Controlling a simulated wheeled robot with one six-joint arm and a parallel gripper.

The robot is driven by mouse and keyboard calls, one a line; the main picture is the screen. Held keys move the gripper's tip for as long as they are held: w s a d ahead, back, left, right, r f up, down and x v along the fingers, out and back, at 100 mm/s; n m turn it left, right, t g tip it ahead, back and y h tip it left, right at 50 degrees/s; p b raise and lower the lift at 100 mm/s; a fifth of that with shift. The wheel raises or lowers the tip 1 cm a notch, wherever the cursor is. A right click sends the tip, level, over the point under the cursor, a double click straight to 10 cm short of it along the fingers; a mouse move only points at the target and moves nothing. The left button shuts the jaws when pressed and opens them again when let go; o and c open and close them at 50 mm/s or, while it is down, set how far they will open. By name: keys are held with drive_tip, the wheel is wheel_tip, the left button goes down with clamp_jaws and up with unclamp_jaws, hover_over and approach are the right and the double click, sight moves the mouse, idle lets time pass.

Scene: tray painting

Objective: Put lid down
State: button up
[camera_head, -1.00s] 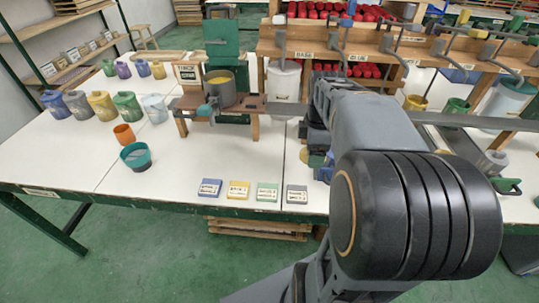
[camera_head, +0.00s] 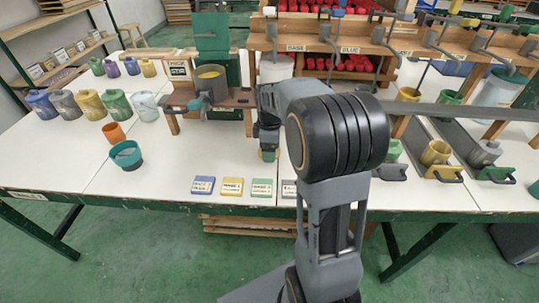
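My gripper (camera_head: 268,152) hangs over the white table, right of the small wooden stand, pointing down. Something small, teal and yellowish, shows at its tip; I cannot tell whether this is part of the gripper or a held lid. The fingers are too small and hidden to read. I cannot make out a lid for certain. A grey pot (camera_head: 207,83) with yellow content stands open on the wooden stand (camera_head: 236,97).
Four small labelled blocks, blue (camera_head: 203,185), yellow (camera_head: 232,187), green (camera_head: 262,188) and grey (camera_head: 289,189), line the front edge. A teal cup (camera_head: 126,155) and orange cup (camera_head: 114,133) stand left. Coloured jugs (camera_head: 88,103) stand behind. The table (camera_head: 190,150) is clear between.

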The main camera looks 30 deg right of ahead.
drive_tip(key=shift+w+a+f+b, duration=0.15)
drive_tip(key=shift+f+b, duration=0.15)
drive_tip(key=shift+f, duration=1.45)
drive_tip(key=shift+f, duration=0.2)
drive_tip(key=o, duration=0.8)
drive_tip(key=shift+o, duration=0.2)
drive_tip(key=shift+r, duration=0.1)
drive_tip(key=shift+r, duration=0.1)
